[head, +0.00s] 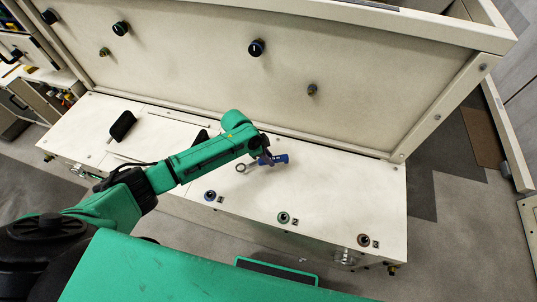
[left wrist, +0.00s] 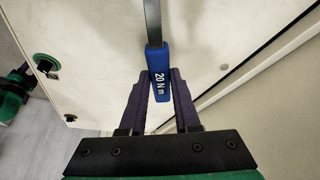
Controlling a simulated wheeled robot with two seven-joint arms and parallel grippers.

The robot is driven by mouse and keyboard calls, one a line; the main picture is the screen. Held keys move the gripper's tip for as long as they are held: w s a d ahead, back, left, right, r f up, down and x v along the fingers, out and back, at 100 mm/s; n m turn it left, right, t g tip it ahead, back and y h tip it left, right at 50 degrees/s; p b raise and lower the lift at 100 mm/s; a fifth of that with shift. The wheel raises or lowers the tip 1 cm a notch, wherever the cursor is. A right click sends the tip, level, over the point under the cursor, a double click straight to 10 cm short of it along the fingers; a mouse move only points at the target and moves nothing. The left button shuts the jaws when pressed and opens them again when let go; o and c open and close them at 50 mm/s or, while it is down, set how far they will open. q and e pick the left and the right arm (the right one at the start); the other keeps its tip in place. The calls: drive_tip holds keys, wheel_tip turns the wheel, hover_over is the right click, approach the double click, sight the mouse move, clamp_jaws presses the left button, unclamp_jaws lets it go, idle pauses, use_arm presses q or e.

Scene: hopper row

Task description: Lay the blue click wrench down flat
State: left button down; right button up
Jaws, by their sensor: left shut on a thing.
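The blue click wrench (head: 281,159) has a blue handle and a grey shaft with a ring end, which points left in the head view. In the left wrist view its blue handle (left wrist: 158,66) reads "20 N m", and the shaft runs out of the top of the picture. My left gripper (head: 264,159) is shut on the handle, with one dark finger on each side in the left wrist view (left wrist: 158,78). The wrench is over the cream bench top (head: 325,190). I cannot tell whether it touches the surface. My right gripper is not in view.
Blue-ringed (head: 209,195), green-ringed (head: 283,217) and red-ringed (head: 364,240) round fittings line the bench's front edge. A cream panel (head: 200,60) with black knobs (head: 256,47) rises behind. A black paddle-shaped part (head: 122,126) is at left. The bench top right of the wrench is clear.

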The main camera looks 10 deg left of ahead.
use_arm(q)
drive_tip(key=shift+f, duration=0.75)
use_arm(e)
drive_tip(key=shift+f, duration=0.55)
use_arm(q)
drive_tip(key=shift+f+b, duration=0.15)
drive_tip(key=shift+b, duration=0.15)
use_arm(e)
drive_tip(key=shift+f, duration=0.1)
use_arm(q)
drive_tip(key=shift+f+b, duration=0.35)
drive_tip(key=shift+f, duration=0.15)
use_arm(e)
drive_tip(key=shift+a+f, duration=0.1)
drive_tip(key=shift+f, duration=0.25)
use_arm(q)
drive_tip(key=shift+r, duration=0.1)
drive_tip(key=c, duration=0.5)
unclamp_jaws()
drive_tip(key=shift+c, duration=0.2)
drive_tip(key=p+v, duration=0.1)
drive_tip(key=v, duration=1.3)
drive_tip(key=shift+r, duration=0.25)
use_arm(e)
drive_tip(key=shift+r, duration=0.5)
use_arm(q)
drive_tip(key=shift+a, duration=0.1)
